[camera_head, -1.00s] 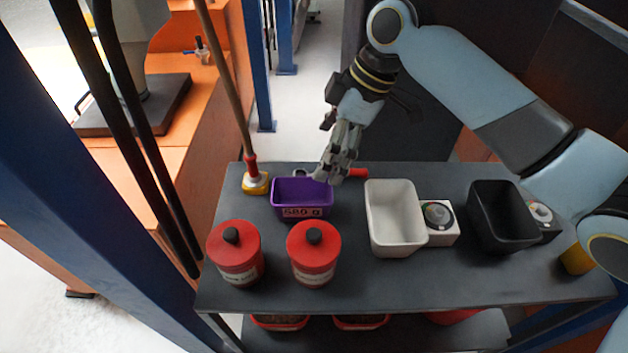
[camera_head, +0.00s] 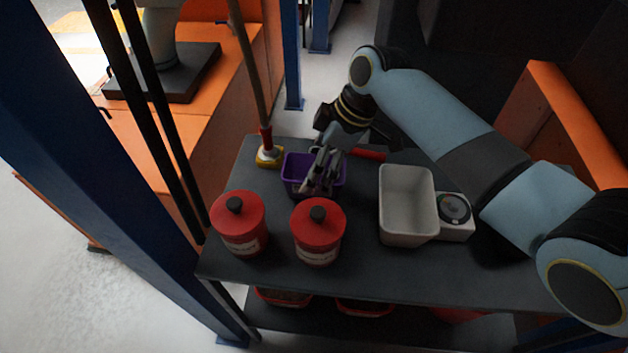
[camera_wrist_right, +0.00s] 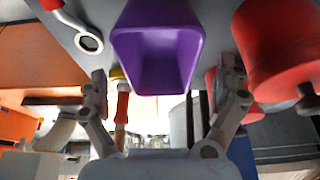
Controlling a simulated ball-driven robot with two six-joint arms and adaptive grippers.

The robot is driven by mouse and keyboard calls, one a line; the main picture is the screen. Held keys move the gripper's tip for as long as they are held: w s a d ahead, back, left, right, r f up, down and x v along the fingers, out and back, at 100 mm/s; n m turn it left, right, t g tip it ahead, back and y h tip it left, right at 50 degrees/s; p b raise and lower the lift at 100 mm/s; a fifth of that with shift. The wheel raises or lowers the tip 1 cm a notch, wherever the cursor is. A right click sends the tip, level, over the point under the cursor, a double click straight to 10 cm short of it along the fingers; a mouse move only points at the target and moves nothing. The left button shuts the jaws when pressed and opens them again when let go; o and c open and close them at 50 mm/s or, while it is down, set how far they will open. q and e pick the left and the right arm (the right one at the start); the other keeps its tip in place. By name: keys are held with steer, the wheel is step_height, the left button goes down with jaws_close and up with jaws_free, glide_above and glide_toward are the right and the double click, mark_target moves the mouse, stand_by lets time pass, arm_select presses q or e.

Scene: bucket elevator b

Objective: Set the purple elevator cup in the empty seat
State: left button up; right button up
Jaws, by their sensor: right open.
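The purple cup (camera_head: 294,181) stands upright on the dark shelf top (camera_head: 350,278), behind two red canisters. My right gripper (camera_head: 322,172) hangs over the cup's right part and hides some of it. In the right wrist view the purple cup (camera_wrist_right: 157,55) lies between the two spread fingers of my right gripper (camera_wrist_right: 165,80), with its open inside facing me. The fingers are open and apart; whether one touches the cup I cannot tell. The empty seat cannot be made out. My left gripper is not in view.
Two red lidded canisters (camera_head: 240,228) (camera_head: 318,238) stand in front of the cup. A yellow-footed brush (camera_head: 269,157) is at its left. A white bin (camera_head: 405,232) and a dial box (camera_head: 454,213) stand to the right. A blue post (camera_head: 100,150) rises at the left.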

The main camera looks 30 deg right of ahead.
steer(key=shift+f, duration=0.15)
stand_by(0.3)
steer(key=shift+f, duration=0.2)
steer(key=c, duration=1.8)
